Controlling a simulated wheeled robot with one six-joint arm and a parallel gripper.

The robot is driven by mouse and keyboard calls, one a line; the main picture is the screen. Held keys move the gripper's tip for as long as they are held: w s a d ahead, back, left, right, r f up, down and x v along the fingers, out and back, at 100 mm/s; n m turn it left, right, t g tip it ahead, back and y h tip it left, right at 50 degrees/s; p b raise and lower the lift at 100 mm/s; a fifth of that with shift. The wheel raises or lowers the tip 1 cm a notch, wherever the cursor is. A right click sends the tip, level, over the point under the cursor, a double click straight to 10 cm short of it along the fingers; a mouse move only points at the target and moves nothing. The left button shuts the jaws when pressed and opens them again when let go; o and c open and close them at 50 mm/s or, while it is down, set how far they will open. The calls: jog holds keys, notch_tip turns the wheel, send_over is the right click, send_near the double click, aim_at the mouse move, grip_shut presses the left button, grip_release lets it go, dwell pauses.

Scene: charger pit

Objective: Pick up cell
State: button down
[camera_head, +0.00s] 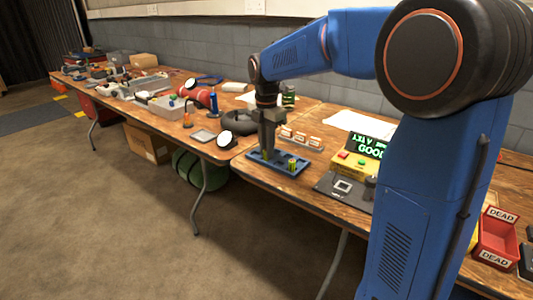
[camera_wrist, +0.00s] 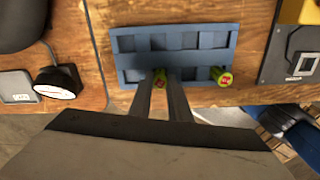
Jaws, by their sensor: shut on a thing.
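A blue tray (camera_wrist: 190,40) with several square pockets lies near the table's front edge; it also shows in the head view (camera_head: 262,162). A second yellow-green cell (camera_wrist: 222,77) stands at the tray's front right corner, apart from my fingers. In the head view my gripper (camera_head: 267,150) points down over the tray.
A yellow tester box (camera_head: 355,165) with a green display (camera_head: 365,145) stands right of the tray. A red bin marked DEAD (camera_head: 497,240) is at the far right. A round gauge (camera_wrist: 56,82) lies left of the tray. A rack (camera_head: 301,139) stands behind it.

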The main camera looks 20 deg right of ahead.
notch_tip(320, 180, up, 10)
dwell(0.5)
